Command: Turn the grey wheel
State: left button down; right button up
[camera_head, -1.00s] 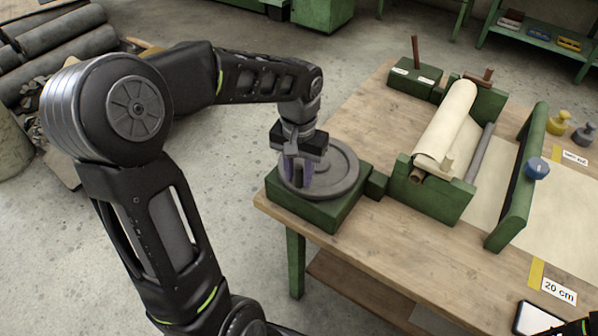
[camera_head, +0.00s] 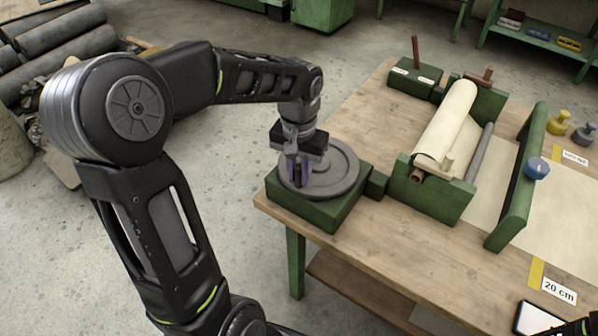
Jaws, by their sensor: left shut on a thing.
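The grey wheel (camera_head: 342,176) is a flat round disc lying on a green box (camera_head: 318,213) at the table's near left corner. My left gripper (camera_head: 298,182) points down over the left part of the wheel. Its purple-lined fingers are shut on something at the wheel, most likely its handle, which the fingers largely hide. My right gripper is not clearly in view; only a small dark part of my own body shows at the bottom right corner.
Right of the wheel a green stand holds a cream sheet roll (camera_head: 447,125). A green frame with a blue knob (camera_head: 537,168) stands over the sheet. A lever box (camera_head: 415,80) is behind. A "20 cm" label (camera_head: 558,290) lies in front. Bare wood (camera_head: 400,235) lies between.

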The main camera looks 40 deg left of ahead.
pick_arm(q)
jog(key=shift+a, duration=0.35)
dwell(0.7)
